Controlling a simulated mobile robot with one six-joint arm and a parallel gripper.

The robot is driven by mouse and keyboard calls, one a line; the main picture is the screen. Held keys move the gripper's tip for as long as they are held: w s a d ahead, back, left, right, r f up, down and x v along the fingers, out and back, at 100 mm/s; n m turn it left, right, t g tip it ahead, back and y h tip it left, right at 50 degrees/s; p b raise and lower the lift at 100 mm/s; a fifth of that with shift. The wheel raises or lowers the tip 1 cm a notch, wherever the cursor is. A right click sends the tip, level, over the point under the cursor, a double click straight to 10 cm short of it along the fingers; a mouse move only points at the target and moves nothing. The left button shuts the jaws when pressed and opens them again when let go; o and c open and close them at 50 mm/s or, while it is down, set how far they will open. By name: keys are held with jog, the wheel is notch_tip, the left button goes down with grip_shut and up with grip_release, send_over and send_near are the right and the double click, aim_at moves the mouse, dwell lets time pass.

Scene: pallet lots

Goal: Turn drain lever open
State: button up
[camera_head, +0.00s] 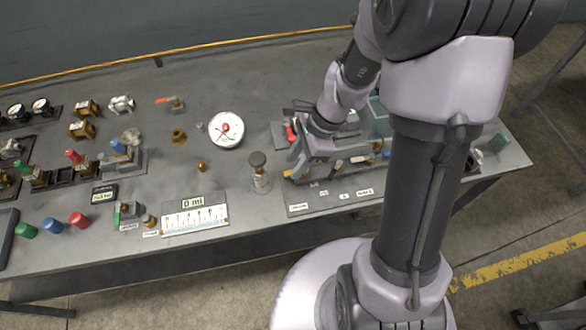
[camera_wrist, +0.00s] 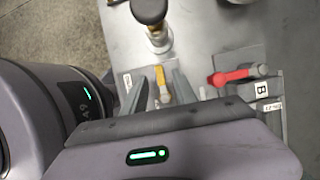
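In the wrist view a yellow lever (camera_wrist: 161,85) on a small valve lies between the two fingers of my gripper (camera_wrist: 158,80). The fingers are apart, with a visible gap beside the lever. A red lever (camera_wrist: 235,75) sits to the right of the fingers, near a plate marked B (camera_wrist: 262,90). The label beside the yellow lever is too small to read, so I cannot tell which lever is the drain lever. In the head view my gripper (camera_head: 300,163) is low over the left end of the valve panel (camera_head: 325,203), and my arm hides much of that panel.
A black-topped knob on a post (camera_head: 259,173) stands left of the panel; it also shows in the wrist view (camera_wrist: 150,10). A 0 ml display board (camera_head: 194,216), colored caps and several fittings occupy the left of the table.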

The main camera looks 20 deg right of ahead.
jog(key=shift+x, duration=1)
grip_shut()
